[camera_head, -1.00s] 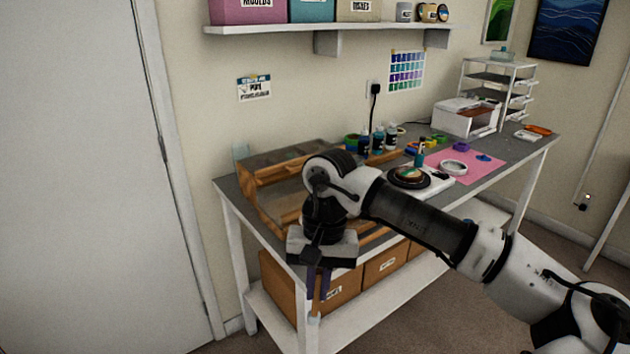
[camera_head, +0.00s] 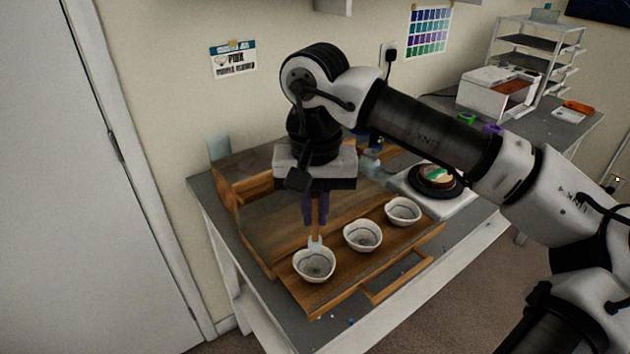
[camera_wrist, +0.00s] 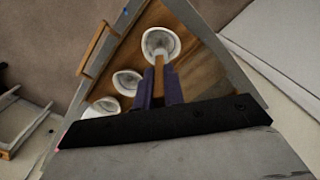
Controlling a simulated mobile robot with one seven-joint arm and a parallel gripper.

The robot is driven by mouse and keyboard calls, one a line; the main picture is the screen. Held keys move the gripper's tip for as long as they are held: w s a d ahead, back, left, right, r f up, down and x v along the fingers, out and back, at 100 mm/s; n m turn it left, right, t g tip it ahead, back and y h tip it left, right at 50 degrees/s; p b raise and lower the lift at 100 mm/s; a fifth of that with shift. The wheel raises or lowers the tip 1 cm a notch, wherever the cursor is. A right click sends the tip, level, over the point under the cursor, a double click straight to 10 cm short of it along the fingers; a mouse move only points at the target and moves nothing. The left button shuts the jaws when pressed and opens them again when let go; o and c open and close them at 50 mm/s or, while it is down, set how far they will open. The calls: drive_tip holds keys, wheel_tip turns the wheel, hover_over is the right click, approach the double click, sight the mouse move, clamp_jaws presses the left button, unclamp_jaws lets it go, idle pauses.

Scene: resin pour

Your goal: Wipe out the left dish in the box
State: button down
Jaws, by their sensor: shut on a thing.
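My gripper (camera_head: 316,222) points down with dark purple fingers, shut on a tool (camera_head: 315,240) with a wooden handle and a pale blue, notched tip. The left dish (camera_head: 314,267), a small whitish bowl with a greyish inside, sits at the near left of the wooden box (camera_head: 282,226). The tool tip overlaps the left dish's far rim in the head view; I cannot tell whether it touches. In the wrist view, the tool (camera_wrist: 158,72) points at a dish (camera_wrist: 160,43). The middle dish (camera_head: 362,236) and right dish (camera_head: 403,212) stand in a row to the right.
A wooden handle frame (camera_head: 400,278) lies along the box's front edge. A white plate-like device (camera_head: 458,203) with a dark round piece stands to the right. The wall is close behind the table.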

sight(314, 238)
drive_tip(key=shift+w, duration=0.3)
drive_tip(key=shift+s+f+b, duration=0.15)
drive_tip(key=shift+f+b, duration=0.5)
drive_tip(key=shift+f, duration=0.2)
drive_tip(key=shift+f+b, duration=1.25)
drive_tip(key=shift+f, duration=0.75)
drive_tip(key=shift+f+b, duration=0.6)
drive_tip(key=shift+f, duration=0.1)
